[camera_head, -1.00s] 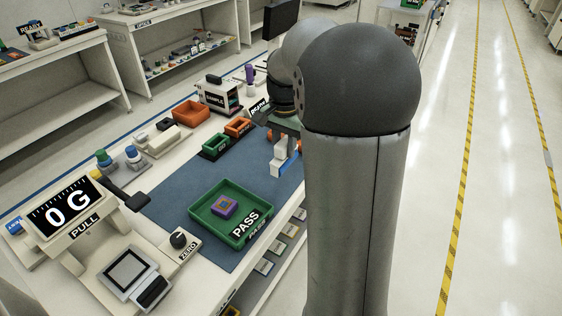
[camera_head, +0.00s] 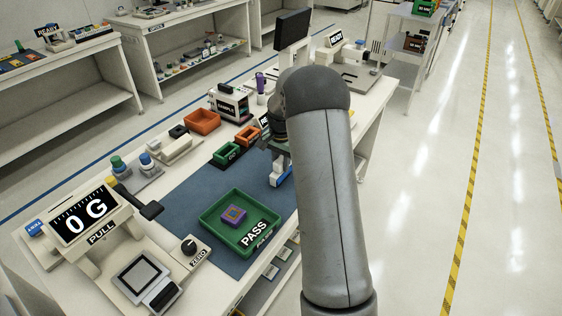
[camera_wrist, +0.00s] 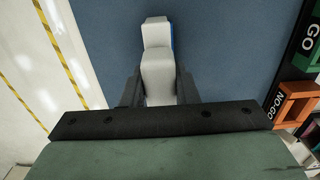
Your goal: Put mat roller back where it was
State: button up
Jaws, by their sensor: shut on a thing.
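My gripper (camera_head: 279,162) is shut on a white piece with a blue side, which looks like the mat roller (camera_head: 281,177). It is over the far right part of the blue mat (camera_head: 188,196), near the bench's front edge. In the wrist view the mat roller (camera_wrist: 157,68) stands between the two dark fingers of my gripper (camera_wrist: 158,88), with the mat behind it. I cannot tell whether the roller touches the mat. My arm hides part of the bench to the right.
A pull gauge (camera_head: 85,215) is at the left. A SAMPLE box (camera_head: 229,103) stands behind.

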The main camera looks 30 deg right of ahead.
jog(key=shift+f, duration=0.3)
jog(key=o, duration=0.9)
jog(key=shift+o, duration=0.2)
notch_tip(320, 180, up, 12)
jog(key=b, duration=0.2)
jog(key=s+a+r+n, duration=0.4)
jog(key=s+a+n, duration=0.2)
jog(key=s+a, duration=0.8)
jog(key=s+a+f+n, duration=0.1)
jog(key=s+f+n, duration=0.1)
jog(key=s, duration=0.8)
jog(key=s+a+f+n, duration=0.2)
jog(key=s+n, duration=0.2)
jog(key=s, duration=0.5)
jog(key=shift+s+a+f+t, duration=0.15)
jog(key=shift+s+f+t, duration=0.15)
jog(key=shift+s, duration=0.1)
